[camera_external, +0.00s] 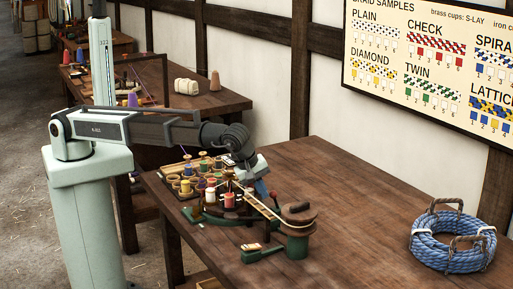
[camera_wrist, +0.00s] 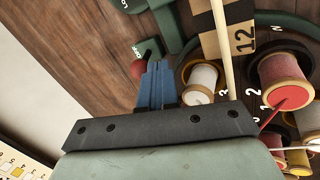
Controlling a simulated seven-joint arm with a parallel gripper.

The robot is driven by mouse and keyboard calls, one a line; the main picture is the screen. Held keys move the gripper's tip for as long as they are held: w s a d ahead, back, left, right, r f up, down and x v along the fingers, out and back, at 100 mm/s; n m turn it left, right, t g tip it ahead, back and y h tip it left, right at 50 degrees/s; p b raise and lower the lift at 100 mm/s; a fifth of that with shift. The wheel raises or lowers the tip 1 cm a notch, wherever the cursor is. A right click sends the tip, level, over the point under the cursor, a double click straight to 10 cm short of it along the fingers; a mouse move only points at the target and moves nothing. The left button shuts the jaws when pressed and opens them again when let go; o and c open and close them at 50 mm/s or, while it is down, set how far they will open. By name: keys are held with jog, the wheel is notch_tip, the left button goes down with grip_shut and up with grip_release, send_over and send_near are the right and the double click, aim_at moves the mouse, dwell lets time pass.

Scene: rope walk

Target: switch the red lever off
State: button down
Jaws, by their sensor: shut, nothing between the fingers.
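The red lever shows as a small red knob (camera_external: 274,196) beside the bobbin machine in the external view. In the wrist view the red knob (camera_wrist: 138,69) sits next to a small dark green block, just left of my fingertips. My gripper (camera_wrist: 156,66) has its blue fingers shut together with nothing between them. In the external view my gripper (camera_external: 262,189) is low over the table, just left of the knob. The fingers look very close to the knob; I cannot tell if they touch. The lever's stem is mostly hidden.
The machine with thread bobbins (camera_external: 230,199) stands close to my gripper. A pale braid runs from it to a green drum with a wooden top (camera_external: 298,211). A blue rope coil (camera_external: 452,245) lies at the right. The table between is clear.

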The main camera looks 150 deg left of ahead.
jog(key=shift+a+r+h, duration=0.15)
jog(key=shift+a+h, duration=0.1)
jog(key=shift+h, duration=0.05)
jog(key=shift+a+r, duration=0.1)
jog(key=a+h, duration=0.1)
jog(key=a+r+h, duration=0.1)
jog(key=a, duration=0.1)
jog(key=shift+a+r, duration=0.1)
jog(key=shift+a, duration=1.2)
jog(key=shift+a, duration=0.1)
notch_tip(320, 180, up, 10)
jog(key=a, duration=0.2)
jog(key=shift+s, duration=0.35)
jog(key=shift+a, duration=0.1)
dwell(0.4)
